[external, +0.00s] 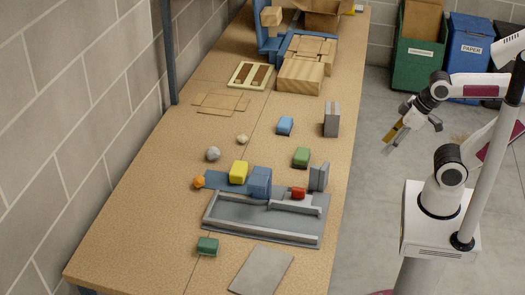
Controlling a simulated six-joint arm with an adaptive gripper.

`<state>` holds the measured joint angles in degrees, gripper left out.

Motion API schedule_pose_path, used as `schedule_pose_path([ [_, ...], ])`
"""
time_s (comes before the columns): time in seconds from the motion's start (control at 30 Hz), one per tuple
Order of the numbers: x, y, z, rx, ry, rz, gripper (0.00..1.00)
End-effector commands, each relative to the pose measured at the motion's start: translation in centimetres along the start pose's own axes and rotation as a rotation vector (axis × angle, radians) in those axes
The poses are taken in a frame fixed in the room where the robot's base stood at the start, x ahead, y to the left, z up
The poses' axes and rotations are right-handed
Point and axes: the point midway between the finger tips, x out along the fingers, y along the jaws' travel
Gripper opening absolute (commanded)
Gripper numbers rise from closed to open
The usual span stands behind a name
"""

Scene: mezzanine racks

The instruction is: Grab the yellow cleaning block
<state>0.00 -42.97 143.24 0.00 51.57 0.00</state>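A yellowish-brown part shows at the gripper. The fingers are too small to tell whether they are open or shut.
A grey walled tray (262,231) lies in front of the yellow block. An orange piece (199,183), a grey ball (213,154), a green block (302,157) and a red block (298,193) are nearby. Wooden blocks (300,76) stand farther back. A brick wall borders the left.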

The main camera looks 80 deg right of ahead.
Motion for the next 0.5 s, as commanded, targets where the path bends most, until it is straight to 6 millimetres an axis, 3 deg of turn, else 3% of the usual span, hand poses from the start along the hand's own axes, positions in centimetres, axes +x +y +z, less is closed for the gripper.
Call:
schedule_pose_path([
  [0.03,0.0,0.0,0.0,0.0,0.0,0.0,0.45],
  [0.1,0.0,0.0,0.0,0.0,0.0,0.0,0.63],
  [0.13,0.0,0.0,0.0,0.0,0.0,0.0,0.66],
  [0.5,0.04,0.02,-0.12,0.0,0.001,0.001,0.66],
])
